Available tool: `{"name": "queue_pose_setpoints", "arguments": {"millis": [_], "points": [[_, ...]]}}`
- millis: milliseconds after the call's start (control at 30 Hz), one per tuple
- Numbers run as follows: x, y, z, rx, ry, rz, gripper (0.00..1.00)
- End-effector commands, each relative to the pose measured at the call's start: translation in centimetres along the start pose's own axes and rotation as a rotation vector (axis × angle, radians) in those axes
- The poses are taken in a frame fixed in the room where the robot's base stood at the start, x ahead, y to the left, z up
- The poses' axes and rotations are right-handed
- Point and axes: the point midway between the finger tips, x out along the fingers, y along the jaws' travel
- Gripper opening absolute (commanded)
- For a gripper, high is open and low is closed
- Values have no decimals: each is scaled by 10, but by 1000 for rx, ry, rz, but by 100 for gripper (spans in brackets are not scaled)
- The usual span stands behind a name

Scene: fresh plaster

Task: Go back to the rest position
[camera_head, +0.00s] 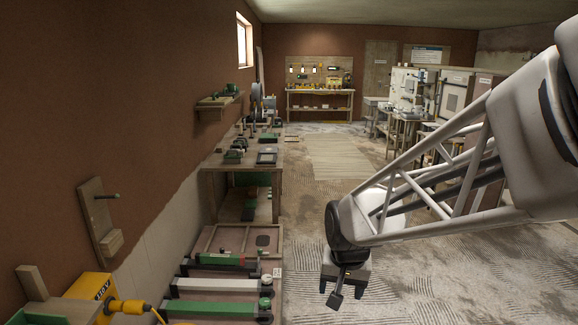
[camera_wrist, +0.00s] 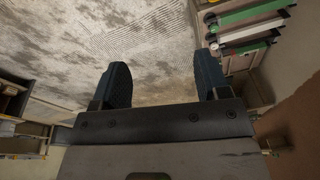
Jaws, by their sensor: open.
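My gripper (camera_head: 340,285) hangs at the end of my arm in the head view, over the plaster-streaked floor and to the right of the low rack. In the wrist view my gripper (camera_wrist: 162,84) shows two dark fingers spread apart with nothing between them. The gripper touches nothing that I can see.
A low rack (camera_head: 235,240) with green and white bars stands left of my gripper. Behind it is a workbench (camera_head: 213,175) with tools along the red wall. A yellow box (camera_head: 92,290) is at the lower left. Open floor (camera_head: 310,215) lies ahead.

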Motion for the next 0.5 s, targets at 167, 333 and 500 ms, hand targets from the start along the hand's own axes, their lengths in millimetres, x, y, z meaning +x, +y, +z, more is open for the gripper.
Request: {"name": "queue_pose_setpoints", "arguments": {"millis": [167, 333, 500], "points": [[-22, 19, 22, -24, 14, 3, 69], [-40, 35, 42, -48, 25, 7, 69], [-56, 50, 64, -73, 36, 12, 69]]}}
